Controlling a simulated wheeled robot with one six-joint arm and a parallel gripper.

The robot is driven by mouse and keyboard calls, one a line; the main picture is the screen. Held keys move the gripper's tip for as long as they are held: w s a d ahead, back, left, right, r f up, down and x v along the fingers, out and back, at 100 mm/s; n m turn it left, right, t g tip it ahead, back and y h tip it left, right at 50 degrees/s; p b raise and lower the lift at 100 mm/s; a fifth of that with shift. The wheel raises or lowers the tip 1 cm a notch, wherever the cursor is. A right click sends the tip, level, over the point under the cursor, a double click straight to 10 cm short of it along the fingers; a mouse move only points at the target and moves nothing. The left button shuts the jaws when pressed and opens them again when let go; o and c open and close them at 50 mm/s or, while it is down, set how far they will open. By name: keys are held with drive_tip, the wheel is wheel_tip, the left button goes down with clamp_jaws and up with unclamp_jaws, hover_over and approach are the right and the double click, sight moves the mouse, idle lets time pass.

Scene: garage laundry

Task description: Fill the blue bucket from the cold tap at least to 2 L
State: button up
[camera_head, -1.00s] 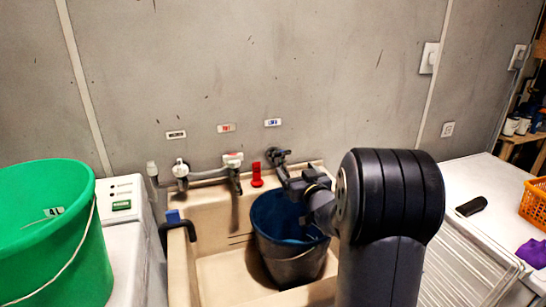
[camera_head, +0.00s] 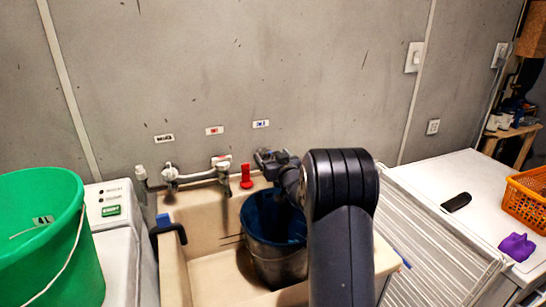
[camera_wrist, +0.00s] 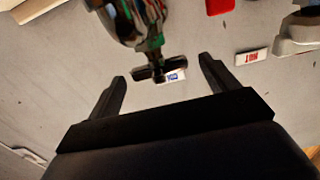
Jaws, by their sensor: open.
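The blue bucket (camera_head: 280,264) stands in the sink (camera_head: 210,271), below the cold tap position, partly hidden by my arm. I cannot tell its water level. The cold tap is marked by a blue-lettered label (camera_head: 261,124) on the wall; my gripper (camera_head: 268,157) covers most of the tap in the head view. In the wrist view, the tap's dark cross handle (camera_wrist: 158,72) sits in the gap between the tips of my open gripper (camera_wrist: 162,70), with the blue label behind it. Whether the fingers touch the handle is unclear.
A red-labelled tap (camera_head: 221,164) and a red object (camera_head: 246,177) are left of the cold tap. A green bucket (camera_head: 75,262) stands at the left on a white machine (camera_head: 121,240). A white worktop (camera_head: 440,185) at the right holds an orange basket (camera_head: 526,200) and a purple cloth (camera_head: 516,246).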

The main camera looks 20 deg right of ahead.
drive_tip(key=shift+c, duration=0.3)
drive_tip(key=c, duration=0.9)
drive_tip(key=shift+d+r+y+p, duration=0.1)
drive_tip(key=shift+r+y+p, duration=0.15)
drive_tip(key=shift+p, duration=0.35)
drive_tip(key=n+y+p, duration=0.2)
drive_tip(key=shift+d+y+p, duration=0.25)
drive_tip(key=shift+y+p, duration=0.1)
drive_tip(key=shift+f+n+g+y+p, duration=0.15)
drive_tip(key=shift+n+g+y+p, duration=0.25)
drive_tip(key=shift+n+y+p, duration=0.55)
drive_tip(key=shift+y, duration=0.25)
drive_tip(key=o, duration=1)
drive_tip(key=shift+f, duration=0.1)
drive_tip(key=shift+c, duration=0.2)
